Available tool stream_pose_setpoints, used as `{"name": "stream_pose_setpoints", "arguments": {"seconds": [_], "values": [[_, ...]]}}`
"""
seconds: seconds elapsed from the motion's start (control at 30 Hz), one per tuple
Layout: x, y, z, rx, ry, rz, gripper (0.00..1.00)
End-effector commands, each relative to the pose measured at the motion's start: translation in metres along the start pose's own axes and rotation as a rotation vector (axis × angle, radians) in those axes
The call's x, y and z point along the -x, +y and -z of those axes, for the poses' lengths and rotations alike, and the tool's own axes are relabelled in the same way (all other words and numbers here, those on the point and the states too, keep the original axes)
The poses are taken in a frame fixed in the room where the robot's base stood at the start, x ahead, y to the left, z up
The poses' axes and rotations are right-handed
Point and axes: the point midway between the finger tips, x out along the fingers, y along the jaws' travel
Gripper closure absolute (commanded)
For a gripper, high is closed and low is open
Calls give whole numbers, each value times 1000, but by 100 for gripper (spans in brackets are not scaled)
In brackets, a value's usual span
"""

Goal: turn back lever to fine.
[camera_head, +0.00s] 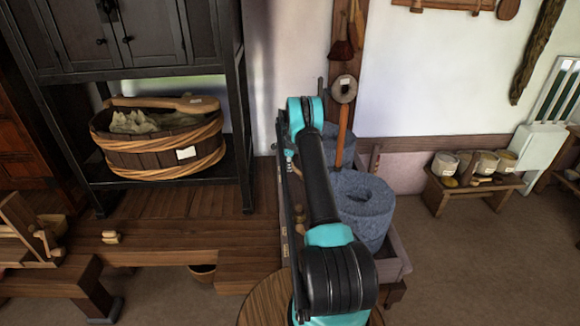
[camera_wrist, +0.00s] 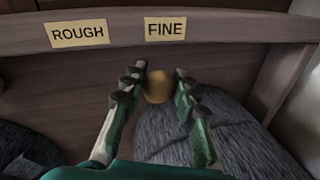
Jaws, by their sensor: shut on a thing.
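My gripper (camera_wrist: 158,80) is closed around a round tan knob (camera_wrist: 157,87), which looks like the end of the lever. The rest of the lever is hidden. The knob sits just below the FINE label (camera_wrist: 165,29), roughly in line with it. The ROUGH label (camera_wrist: 78,34) is to its left on the same wooden rail (camera_wrist: 225,27). In the head view my own arm covers the lever and the labels.
A blue-grey round stone (camera_head: 362,203) with a hole stands in a wooden frame (camera_head: 397,257) beside my arm. A dark shelf unit (camera_head: 243,130) with a wooden tub (camera_head: 150,155) is at left. A low bench with bowls (camera_head: 440,190) is at right; floor between is clear.

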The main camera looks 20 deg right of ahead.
Motion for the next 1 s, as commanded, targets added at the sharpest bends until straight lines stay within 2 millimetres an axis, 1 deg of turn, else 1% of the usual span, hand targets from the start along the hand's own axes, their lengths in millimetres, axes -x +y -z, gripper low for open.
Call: {"name": "stream_pose_setpoints", "arguments": {"seconds": [0.27,0.3,0.43,0.47,0.77,0.87,1.0], "values": [[0,-2,0,-1,-1,4,100],[0,-2,0,-1,-1,5,68],[0,-2,0,0,-1,4,51],[0,-1,0,0,-1,4,50],[1,-1,0,0,-1,2,50],[8,-1,0,1,-1,2,50],[27,-1,0,1,-1,2,50]]}}
